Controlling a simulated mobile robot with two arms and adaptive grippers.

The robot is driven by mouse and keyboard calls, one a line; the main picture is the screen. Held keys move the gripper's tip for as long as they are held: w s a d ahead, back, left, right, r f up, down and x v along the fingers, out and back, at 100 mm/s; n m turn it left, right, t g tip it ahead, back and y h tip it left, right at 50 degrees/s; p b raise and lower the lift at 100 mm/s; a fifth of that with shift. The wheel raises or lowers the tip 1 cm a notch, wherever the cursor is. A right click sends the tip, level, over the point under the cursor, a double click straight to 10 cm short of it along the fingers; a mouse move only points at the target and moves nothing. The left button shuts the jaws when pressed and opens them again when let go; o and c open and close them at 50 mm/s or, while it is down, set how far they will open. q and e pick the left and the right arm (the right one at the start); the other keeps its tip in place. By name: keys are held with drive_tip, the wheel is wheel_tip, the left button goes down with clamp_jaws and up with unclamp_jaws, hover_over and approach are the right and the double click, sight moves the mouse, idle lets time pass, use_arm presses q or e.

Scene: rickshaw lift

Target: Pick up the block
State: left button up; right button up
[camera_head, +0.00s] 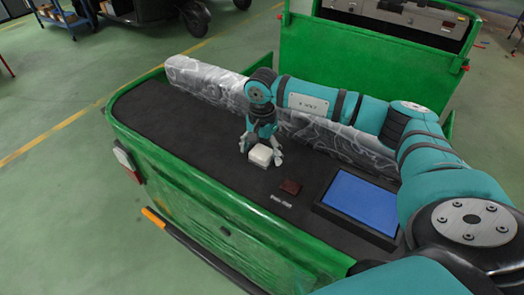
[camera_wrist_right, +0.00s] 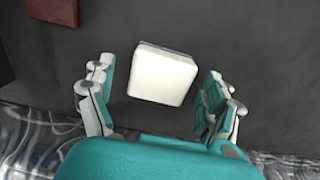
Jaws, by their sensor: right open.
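A small white block (camera_head: 260,156) lies on the dark bed of the green cart. My right gripper (camera_head: 262,150) is right above it, pointing down, with its fingers apart on either side of the block. In the right wrist view the white block (camera_wrist_right: 161,73) sits between the two open fingers of the gripper (camera_wrist_right: 160,92), with a gap on each side. The block still rests on the bed. My left gripper is not in view.
A dark red block (camera_head: 290,187) and a blue panel in a black frame (camera_head: 361,202) lie to the right on the cart bed (camera_head: 180,135). A long plastic-wrapped beam (camera_head: 212,80) runs behind my right gripper. The bed's left part is clear.

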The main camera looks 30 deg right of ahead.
sight(262, 151)
drive_tip(key=shift+f, duration=0.15)
drive_tip(key=shift+c, duration=0.2)
drive_tip(key=c, duration=1.2)
drive_tip(key=shift+c, duration=0.2)
drive_tip(key=shift+w+r+b, duration=0.1)
drive_tip(key=shift+r+b, duration=0.25)
drive_tip(key=shift+r, duration=0.1)
wheel_tip(262, 151, up, 8)
drive_tip(key=b, duration=0.2)
drive_tip(key=shift+r+b, duration=0.25)
drive_tip(key=shift+b, duration=0.15)
drive_tip(key=shift+r, duration=0.4)
